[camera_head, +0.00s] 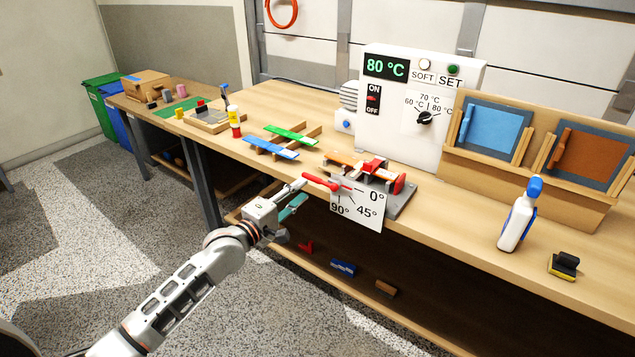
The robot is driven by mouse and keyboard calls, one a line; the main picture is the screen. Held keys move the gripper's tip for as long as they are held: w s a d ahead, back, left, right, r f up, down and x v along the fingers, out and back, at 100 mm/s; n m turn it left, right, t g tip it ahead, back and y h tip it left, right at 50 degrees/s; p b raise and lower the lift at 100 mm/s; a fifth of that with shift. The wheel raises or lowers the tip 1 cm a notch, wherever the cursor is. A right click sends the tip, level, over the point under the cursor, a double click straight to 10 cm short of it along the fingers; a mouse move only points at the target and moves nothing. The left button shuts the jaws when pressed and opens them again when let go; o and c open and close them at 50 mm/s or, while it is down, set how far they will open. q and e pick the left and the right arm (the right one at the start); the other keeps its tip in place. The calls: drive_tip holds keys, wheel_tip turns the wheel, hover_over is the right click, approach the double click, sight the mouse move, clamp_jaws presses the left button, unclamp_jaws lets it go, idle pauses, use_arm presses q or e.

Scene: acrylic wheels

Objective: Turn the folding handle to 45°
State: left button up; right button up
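The folding handle (320,182) is a red bar on the front of the bending fixture (400,205) at the table's front edge. It sticks out to the left. Below it hangs a white angle plate (372,221) marked 0°, 45° and 90°, with red lines near the handle's inner end. My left gripper (301,196) is just left of the handle, fingers spread and pointing toward it. The upper finger's tip is close to the handle's free end; whether they touch I cannot tell. Nothing shows between the fingers. My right gripper is out of view.
A heater box (405,132) reading 80 °C stands behind the fixture. A wooden rack (515,193) with blue and brown sheets, a spray bottle (517,222) and a sponge (563,265) are to the right. A wooden jig (282,143) is to the left. A lower shelf (402,308) holds small items.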

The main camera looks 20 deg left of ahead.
sight(313, 181)
use_arm(q)
drive_tip(key=shift+b+x, duration=0.4)
drive_tip(key=shift+x, duration=3.4)
drive_tip(key=shift+f, duration=0.1)
clamp_jaws()
